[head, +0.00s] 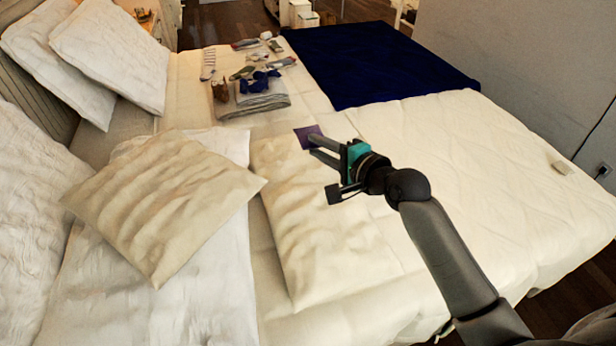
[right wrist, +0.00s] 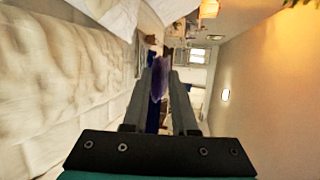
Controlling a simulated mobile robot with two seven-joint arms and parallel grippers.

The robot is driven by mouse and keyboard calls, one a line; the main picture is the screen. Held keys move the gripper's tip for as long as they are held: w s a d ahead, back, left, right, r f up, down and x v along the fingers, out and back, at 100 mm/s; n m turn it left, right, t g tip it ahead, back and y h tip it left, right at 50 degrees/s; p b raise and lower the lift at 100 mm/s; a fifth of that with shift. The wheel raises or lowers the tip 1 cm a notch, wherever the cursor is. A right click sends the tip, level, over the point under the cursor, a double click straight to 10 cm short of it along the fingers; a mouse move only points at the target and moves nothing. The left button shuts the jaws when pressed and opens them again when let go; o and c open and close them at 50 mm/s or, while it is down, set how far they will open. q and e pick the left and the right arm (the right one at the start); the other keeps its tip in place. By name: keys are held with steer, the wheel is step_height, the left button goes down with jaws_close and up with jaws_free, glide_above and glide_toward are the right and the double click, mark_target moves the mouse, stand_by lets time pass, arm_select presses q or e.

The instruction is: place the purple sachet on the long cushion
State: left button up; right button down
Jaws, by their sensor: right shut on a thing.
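The purple sachet (head: 306,134) is held at the fingertips of my right gripper (head: 313,143), over the far end of the long cushion. It also shows between the fingers (right wrist: 162,92) in the right wrist view as a purple, edge-on shape (right wrist: 160,78). The long cushion (head: 318,232) is cream and wrinkled, and lies in the middle of the bed. In the right wrist view a cream wrinkled surface fills the left side. Whether the sachet touches the cushion cannot be told. My left gripper is not in view.
A square cream cushion (head: 165,200) lies left of the long cushion. White pillows (head: 110,50) are at the head end. Folded grey cloth (head: 255,105) with small items lies beyond. A dark blue blanket (head: 375,62) covers the far right. The quilt (head: 480,170) is mostly clear.

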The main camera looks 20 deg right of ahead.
steer(key=b, duration=0.7)
glide_above(317, 219)
step_height(317, 219, down, 15)
steer(key=shift+f+b, duration=1.3)
steer(key=shift+f, duration=1.2)
steer(key=shift+f+b, duration=0.35)
steer(key=shift+b, duration=0.05)
